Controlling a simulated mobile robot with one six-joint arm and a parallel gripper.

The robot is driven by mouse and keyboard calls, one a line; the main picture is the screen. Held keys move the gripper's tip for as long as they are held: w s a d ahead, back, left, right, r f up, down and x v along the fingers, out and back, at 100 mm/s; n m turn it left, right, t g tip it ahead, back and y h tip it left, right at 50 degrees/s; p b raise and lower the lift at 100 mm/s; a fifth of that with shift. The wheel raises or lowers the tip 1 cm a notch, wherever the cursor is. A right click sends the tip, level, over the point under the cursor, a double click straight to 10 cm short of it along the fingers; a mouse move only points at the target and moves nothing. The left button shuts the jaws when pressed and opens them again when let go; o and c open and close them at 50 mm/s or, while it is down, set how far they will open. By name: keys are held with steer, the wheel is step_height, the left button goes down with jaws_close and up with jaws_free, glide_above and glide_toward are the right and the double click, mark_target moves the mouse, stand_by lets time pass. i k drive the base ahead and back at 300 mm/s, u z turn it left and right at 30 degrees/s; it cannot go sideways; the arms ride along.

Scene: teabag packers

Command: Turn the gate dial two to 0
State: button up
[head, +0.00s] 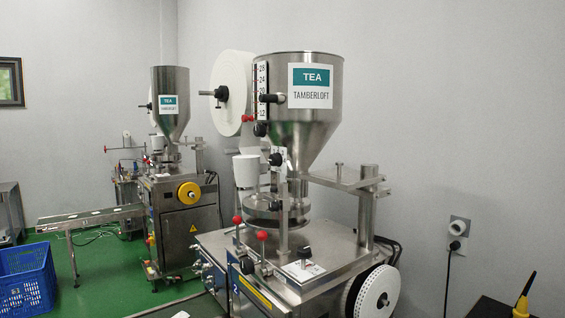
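The nearer teabag packer (285,260) stands right of centre, with a steel hopper (310,125) labelled TEA TAMBERLOFT. Its lower front seems to carry a "2". Another black knob (275,159) sits on a small marked plate below the hopper. I cannot tell which of these is gate dial two, and their settings are too small to read. A numbered vertical scale (262,92) with a black pointer is on the hopper's left. My gripper is not in view.
A second packer (185,215) with a yellow handwheel (189,193) stands behind at left, beside a conveyor (90,217). A blue crate (27,281) is at lower left. Red-knobbed levers (262,236) and a paper reel (378,292) are on the near packer. Green floor (95,262) shows between.

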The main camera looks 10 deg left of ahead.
mark_target(274, 160)
steer(key=z, duration=1.2)
steer(key=k, duration=0.15)
steer(key=u, duration=2.95)
steer(key=i, duration=1)
steer(key=u, duration=0.4)
